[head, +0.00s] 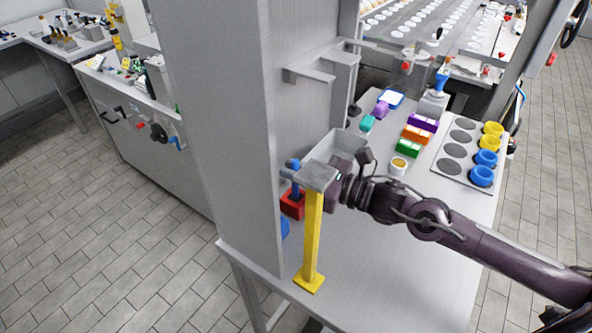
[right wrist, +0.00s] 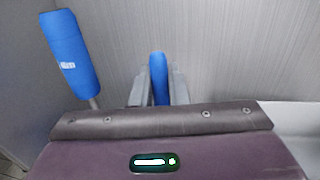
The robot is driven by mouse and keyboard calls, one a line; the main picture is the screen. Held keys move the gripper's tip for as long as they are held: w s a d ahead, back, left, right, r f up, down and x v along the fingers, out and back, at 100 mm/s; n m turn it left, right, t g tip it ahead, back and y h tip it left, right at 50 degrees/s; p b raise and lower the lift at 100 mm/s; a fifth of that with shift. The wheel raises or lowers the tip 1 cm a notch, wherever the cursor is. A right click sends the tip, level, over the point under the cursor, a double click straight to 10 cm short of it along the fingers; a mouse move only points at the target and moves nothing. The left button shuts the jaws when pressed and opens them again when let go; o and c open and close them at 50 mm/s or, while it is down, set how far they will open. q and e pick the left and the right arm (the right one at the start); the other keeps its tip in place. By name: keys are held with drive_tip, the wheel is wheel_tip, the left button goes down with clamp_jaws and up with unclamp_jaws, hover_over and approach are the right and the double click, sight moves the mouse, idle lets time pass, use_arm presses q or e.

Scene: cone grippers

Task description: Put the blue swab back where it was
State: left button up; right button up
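A blue swab with a white label (right wrist: 72,55) stands tilted at the left of the right wrist view, apart from my fingers. A slim blue piece (right wrist: 157,75) sits between the two grey fingers of my right gripper (right wrist: 158,90), which press close on both sides; its lower part is hidden behind my palm. In the head view, blue swab parts (head: 296,188) show above a red holder (head: 292,206), just left of my right gripper (head: 312,174). Whether the slim piece belongs to the labelled swab's kind is unclear. My left gripper is out of view.
A yellow post (head: 313,240) stands under my right gripper, near the table (head: 390,270) edge. A tall grey panel (head: 235,130) is close on the left. A grey bin (head: 345,143) lies behind. Coloured blocks (head: 415,135) and a cup tray (head: 455,182) stand farther right.

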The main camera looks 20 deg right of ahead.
drive_tip(key=o, duration=0.4)
drive_tip(key=shift+r, duration=0.2)
drive_tip(key=shift+s+d+f, duration=0.15)
drive_tip(key=p+v, duration=0.3)
drive_tip(key=v, duration=0.8)
drive_tip(key=shift+s+d+p, duration=0.2)
drive_tip(key=shift+p, duration=0.2)
